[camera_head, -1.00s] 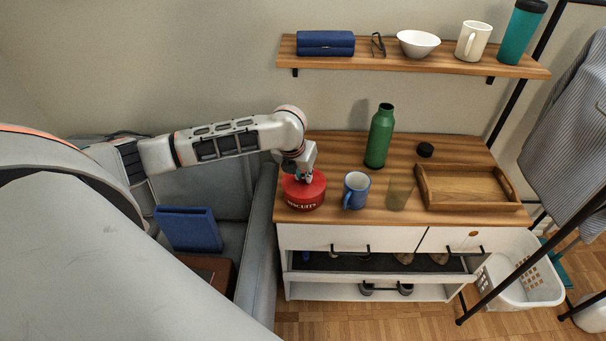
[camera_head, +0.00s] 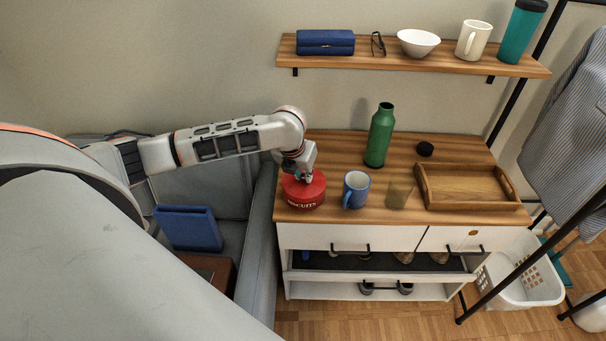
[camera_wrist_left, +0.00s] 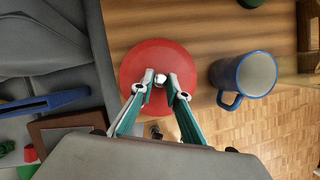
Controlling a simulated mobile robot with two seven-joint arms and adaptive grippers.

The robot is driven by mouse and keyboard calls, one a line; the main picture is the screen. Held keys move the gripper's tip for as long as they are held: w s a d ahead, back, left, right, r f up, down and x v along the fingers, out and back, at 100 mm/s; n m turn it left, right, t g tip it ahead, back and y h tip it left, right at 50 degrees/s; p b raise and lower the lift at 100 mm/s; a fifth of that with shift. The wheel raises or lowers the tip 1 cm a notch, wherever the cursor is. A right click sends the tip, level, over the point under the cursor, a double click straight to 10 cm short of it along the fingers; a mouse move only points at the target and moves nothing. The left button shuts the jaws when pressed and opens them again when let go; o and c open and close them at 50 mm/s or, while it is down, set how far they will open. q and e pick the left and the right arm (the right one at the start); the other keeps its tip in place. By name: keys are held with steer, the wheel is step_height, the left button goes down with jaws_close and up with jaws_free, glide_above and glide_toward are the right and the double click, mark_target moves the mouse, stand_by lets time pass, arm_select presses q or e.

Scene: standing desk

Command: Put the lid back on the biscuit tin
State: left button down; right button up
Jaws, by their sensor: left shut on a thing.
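The red biscuit tin (camera_head: 304,201) stands near the front left corner of the wooden cabinet top, with BISCUITS lettered on its side. Its red lid (camera_wrist_left: 149,58) shows from above in the left wrist view and sits over the tin; I cannot tell whether it is fully seated. My left gripper (camera_head: 305,177) points down onto the lid. In the left wrist view its two fingers (camera_wrist_left: 163,82) are shut on the small pale knob at the lid's middle. My right gripper is not in view.
A blue mug (camera_head: 356,189) stands close to the right of the tin, then a clear brown glass (camera_head: 398,193) and a wooden tray (camera_head: 425,190). A green bottle (camera_head: 379,137) and a black cap (camera_head: 425,149) are behind. A shelf (camera_head: 380,58) hangs above.

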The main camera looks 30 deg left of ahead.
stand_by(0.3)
arm_select(q)
steer(key=c, duration=1.4)
jaws_free()
steer(key=shift+r, duration=3.5)
jaws_close()
steer(key=shift+f, duration=0.15)
